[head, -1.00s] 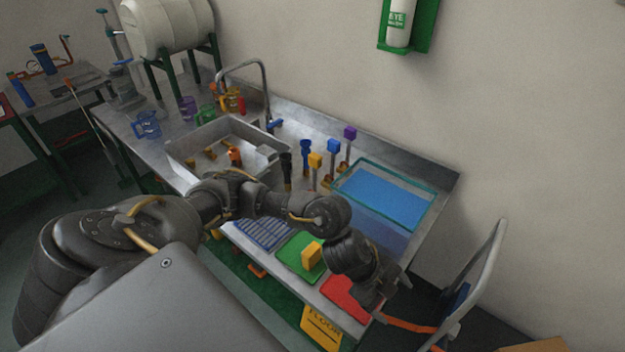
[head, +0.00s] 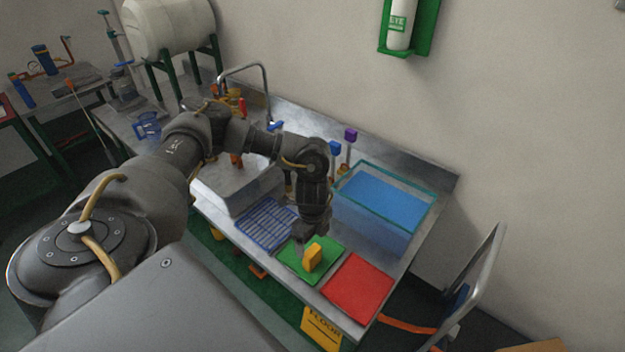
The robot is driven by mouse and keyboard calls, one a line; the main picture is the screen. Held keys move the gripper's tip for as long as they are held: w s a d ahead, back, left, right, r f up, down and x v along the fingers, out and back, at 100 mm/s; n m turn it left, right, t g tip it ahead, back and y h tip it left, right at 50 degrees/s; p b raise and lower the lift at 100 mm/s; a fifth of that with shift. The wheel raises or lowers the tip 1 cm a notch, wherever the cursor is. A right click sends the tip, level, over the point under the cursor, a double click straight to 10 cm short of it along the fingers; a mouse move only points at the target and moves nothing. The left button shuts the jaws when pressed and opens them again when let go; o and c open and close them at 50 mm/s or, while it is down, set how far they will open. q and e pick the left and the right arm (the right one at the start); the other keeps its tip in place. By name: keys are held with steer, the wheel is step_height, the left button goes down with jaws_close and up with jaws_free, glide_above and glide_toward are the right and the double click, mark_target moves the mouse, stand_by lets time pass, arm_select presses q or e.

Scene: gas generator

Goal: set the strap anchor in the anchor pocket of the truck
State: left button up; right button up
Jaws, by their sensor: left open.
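The truck (head: 487,275), a grey hand truck with a curved frame and a blue part, stands at the right beyond the bench end. An orange strap (head: 408,328) runs low from the bench side towards it. I cannot make out the strap anchor or the anchor pocket at this size. My left gripper (head: 306,246) points down over the green mat, open, close behind a yellow block (head: 313,258). Its fingertips are partly hidden, and I cannot tell whether they touch the block. My right gripper is not in view.
The steel bench holds a green mat (head: 292,262), a red mat (head: 357,288), a blue rack (head: 265,224) and a glass tank of blue liquid (head: 385,203). My left arm crosses the sink (head: 232,195). A yellow floor sign (head: 321,329) stands below the front edge.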

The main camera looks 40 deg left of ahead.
mark_target(312, 250)
arm_select(q)
steer(key=shift+f, duration=0.8)
step_height(312, 250, down, 4)
steer(key=shift+r+p, duration=0.15)
steer(key=shift+p, duration=0.85)
steer(key=shift+f, duration=0.6)
steer(key=c, duration=1.2)
steer(key=shift+r, duration=0.1)
